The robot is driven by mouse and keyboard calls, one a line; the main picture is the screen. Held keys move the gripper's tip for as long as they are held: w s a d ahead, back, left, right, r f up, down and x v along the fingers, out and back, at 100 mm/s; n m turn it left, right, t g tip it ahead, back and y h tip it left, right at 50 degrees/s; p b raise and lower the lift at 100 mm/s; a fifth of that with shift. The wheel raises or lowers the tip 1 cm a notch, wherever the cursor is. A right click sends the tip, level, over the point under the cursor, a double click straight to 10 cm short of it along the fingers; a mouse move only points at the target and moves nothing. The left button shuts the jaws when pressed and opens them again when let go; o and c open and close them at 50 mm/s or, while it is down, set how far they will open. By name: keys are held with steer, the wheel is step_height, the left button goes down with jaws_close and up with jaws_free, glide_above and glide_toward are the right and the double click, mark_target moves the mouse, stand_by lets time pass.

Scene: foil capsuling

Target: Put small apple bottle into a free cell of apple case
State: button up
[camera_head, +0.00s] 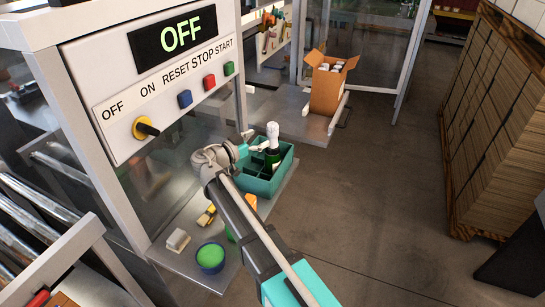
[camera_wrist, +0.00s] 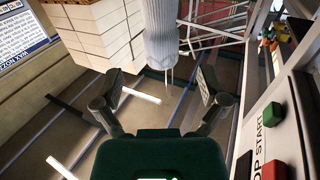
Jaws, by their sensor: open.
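A teal case (camera_head: 262,187) with several cells stands on the grey shelf. A dark bottle with a white foil top (camera_head: 272,131) stands upright in its back right part; neighbouring cells at the left look empty. I cannot read its label or tell whether it is the small apple bottle. My gripper (camera_head: 250,142) is open just left of that bottle's upper part. In the wrist view my gripper (camera_wrist: 162,86) has its fingers spread, with a pale grey, foil-like object (camera_wrist: 162,35) beyond the gap between them. I see no contact with it.
A control panel (camera_head: 150,90) with buttons and a glass wall border the shelf on the left. A blue bowl with green content (camera_head: 210,257), a white block (camera_head: 178,240) and a yellow item (camera_head: 206,216) lie in front. An open cardboard box (camera_head: 327,90) stands behind.

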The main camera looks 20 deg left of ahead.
mark_target(268, 133)
steer(key=shift+w+d, duration=0.15)
steer(key=shift+w, duration=0.1)
steer(key=shift+x, duration=2.7)
jaws_close()
